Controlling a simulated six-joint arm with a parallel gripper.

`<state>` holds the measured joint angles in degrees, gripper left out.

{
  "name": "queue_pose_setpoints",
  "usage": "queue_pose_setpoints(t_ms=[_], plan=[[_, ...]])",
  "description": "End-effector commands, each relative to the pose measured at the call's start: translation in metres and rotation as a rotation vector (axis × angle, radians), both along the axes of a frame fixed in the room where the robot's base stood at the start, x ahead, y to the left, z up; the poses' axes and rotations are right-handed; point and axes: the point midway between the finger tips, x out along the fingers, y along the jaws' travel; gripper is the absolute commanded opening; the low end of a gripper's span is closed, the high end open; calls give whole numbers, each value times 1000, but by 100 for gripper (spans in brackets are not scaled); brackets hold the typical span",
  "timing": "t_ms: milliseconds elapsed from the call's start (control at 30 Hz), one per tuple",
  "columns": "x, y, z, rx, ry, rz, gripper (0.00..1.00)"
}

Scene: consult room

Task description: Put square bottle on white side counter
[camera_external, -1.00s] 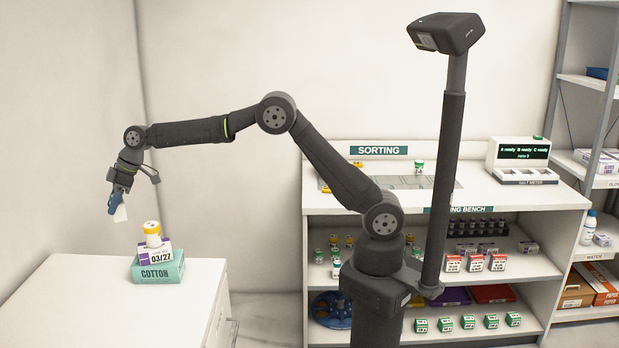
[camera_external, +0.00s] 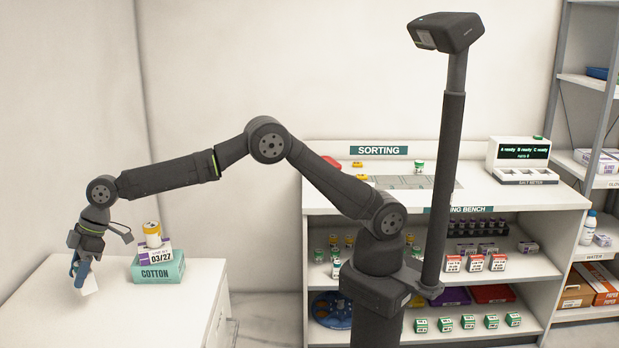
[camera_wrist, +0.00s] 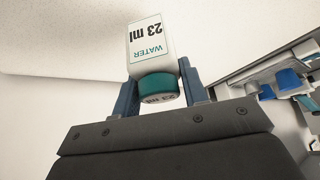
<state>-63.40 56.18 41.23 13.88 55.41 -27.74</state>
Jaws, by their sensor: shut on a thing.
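My gripper (camera_external: 83,272) is shut on a square bottle (camera_wrist: 149,42) with a white body and a teal cap. Its label reads "WATER 23 ml" in the wrist view, and the cap sits between the blue fingers (camera_wrist: 160,95). In the external view the bottle (camera_external: 89,284) shows as a small white shape, tilted, just below the fingers. It is low over the white side counter (camera_external: 60,318), left of the cotton box (camera_external: 158,269). I cannot tell whether the bottle touches the counter top.
On the cotton box stand a white box marked 03/27 (camera_external: 161,257) and a yellow-capped jar (camera_external: 152,235), close to the right of my gripper. The counter's front part is clear. The sorting bench (camera_external: 480,197) and its shelves stand to the right.

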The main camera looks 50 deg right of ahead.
Motion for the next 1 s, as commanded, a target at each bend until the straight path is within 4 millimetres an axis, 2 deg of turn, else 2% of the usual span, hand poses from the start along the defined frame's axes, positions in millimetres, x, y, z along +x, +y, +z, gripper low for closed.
queue_pose_setpoints(t_ms=[100,200,333,567,933,967,1000], plan=[[-10,15,-11,0,1,1,18],[-14,20,-15,0,0,1,18],[-15,21,-23,-2,1,1,18],[-15,20,-54,-2,2,-1,18],[-15,21,-59,-1,1,-1,18],[-15,21,-59,0,0,-1,41],[-15,21,-59,0,0,-1,49]])
